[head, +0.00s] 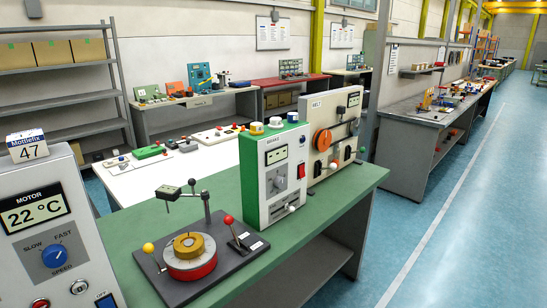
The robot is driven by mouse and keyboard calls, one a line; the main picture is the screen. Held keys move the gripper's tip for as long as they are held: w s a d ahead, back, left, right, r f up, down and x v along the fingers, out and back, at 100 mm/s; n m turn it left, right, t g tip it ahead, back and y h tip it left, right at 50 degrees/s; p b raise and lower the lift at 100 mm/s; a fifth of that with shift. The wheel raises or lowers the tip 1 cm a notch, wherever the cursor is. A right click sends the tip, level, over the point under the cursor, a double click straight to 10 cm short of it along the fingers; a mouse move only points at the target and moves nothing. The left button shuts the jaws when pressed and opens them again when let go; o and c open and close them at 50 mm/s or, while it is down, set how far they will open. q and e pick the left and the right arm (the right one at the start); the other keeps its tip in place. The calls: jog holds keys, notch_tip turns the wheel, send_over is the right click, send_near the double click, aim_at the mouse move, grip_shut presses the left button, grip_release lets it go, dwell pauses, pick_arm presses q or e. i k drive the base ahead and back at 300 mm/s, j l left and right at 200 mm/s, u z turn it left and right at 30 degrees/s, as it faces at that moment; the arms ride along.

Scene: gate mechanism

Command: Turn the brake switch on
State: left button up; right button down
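The brake unit (270,185) is a green and white box labelled BRAKE, standing upright on the green bench top. Low on the front is a dark strip with a white knob (291,208). I cannot tell which of these is the switch or what position it is in. Neither of my grippers is in view.
A grey motor box (47,235) reading 22 °C stands at the left. A device with a brass and red disc (190,257) and ball-topped levers sits in front of the brake unit. A cream belt unit (333,138) stands behind it. The aisle at right is clear.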

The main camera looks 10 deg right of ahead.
aim_at(302, 173)
jog(key=i+l+u, duration=0.3)
jog(key=i+l, duration=0.3)
jog(key=i, duration=0.2)
